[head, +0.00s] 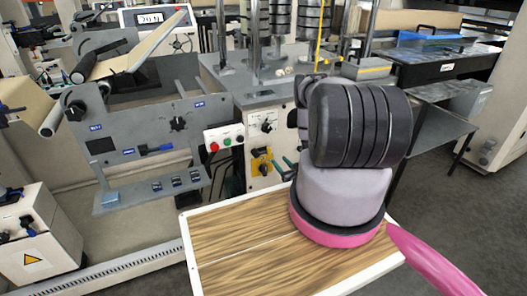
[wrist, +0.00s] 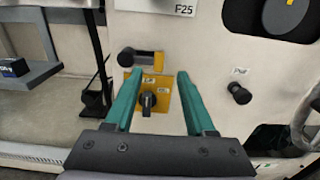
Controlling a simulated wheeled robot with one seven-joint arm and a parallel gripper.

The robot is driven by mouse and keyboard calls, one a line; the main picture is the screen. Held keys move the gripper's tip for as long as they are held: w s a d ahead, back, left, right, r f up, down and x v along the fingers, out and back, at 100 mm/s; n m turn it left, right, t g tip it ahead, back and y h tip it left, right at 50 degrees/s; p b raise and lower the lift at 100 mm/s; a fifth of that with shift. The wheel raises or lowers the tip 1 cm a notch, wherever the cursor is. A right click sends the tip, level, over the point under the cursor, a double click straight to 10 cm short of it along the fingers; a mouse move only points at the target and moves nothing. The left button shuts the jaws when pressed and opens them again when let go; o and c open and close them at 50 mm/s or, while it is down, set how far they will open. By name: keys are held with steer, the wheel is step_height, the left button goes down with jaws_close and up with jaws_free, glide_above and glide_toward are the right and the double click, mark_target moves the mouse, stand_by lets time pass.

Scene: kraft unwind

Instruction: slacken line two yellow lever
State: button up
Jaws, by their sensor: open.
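The yellow lever (wrist: 146,60) lies about level on the pale machine front in the wrist view, with a black end at its left. Just below it is a yellow plate (wrist: 161,104) with a black rotary knob (wrist: 147,101). The plate also shows small in the head view (head: 259,168). My gripper (wrist: 158,74) is open and empty, its teal fingers on either side of the plate. The lever appears between and just beyond the fingertips; I see no clear contact. In the head view my arm hides most of the gripper, with teal finger parts (head: 280,171) showing.
A grey shelf (wrist: 30,74) stands at left. In the head view a control box (head: 224,138) with red and green buttons is left of the machine front.

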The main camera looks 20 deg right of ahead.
mark_target(270, 149)
steer(key=w, duration=1)
steer(key=shift+w+a, duration=0.25)
steer(key=shift+w, duration=0.1)
jaws_close()
stand_by(0.9)
